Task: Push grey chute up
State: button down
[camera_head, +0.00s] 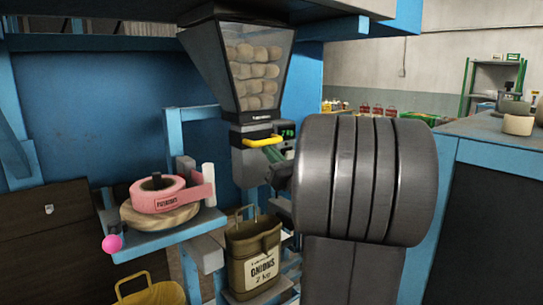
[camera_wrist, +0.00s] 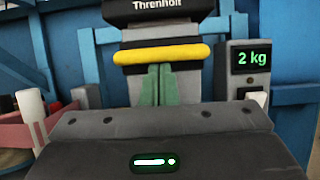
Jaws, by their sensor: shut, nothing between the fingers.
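The grey chute (camera_head: 250,165) hangs below the hopper in the head view, with a yellow bar (camera_head: 262,141) across its top front. In the wrist view the yellow bar (camera_wrist: 161,54) runs level, and part of the grey chute (camera_wrist: 190,85) shows beneath it. My gripper (camera_wrist: 157,72) is shut and empty, its green fingers pointing at the chute just below the bar. I cannot tell whether the fingertips touch it. In the head view my own arm hides most of the gripper.
A clear hopper (camera_head: 262,75) of potatoes is above. An open onion sack (camera_head: 255,255) stands below. A pink tape roll (camera_head: 160,194) sits on a blue side shelf to the left. A display (camera_wrist: 250,57) reads 2 kg. A counter (camera_head: 500,140) is at right.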

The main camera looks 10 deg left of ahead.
jog(key=f+b, duration=0.2)
jog(key=f, duration=0.1)
jog(key=f+b, duration=0.1)
jog(key=shift+w+a+f+b, duration=0.25)
jog(key=shift+f+b, duration=0.05)
jog(key=shift+b, duration=0.1)
jog(key=b+v, duration=0.1)
jog(key=v, duration=0.8)
jog(key=shift+s+d+b, duration=0.3)
jog(key=shift+s, duration=0.05)
jog(key=shift+r, duration=0.15)
jog(key=p, duration=0.2)
send_near(258, 156)
jog(key=r+x, duration=0.1)
jog(key=x, duration=0.3)
jog(key=r+p, duration=0.3)
jog(key=shift+s+d+r+p, duration=0.25)
jog(key=shift+r+p, duration=0.05)
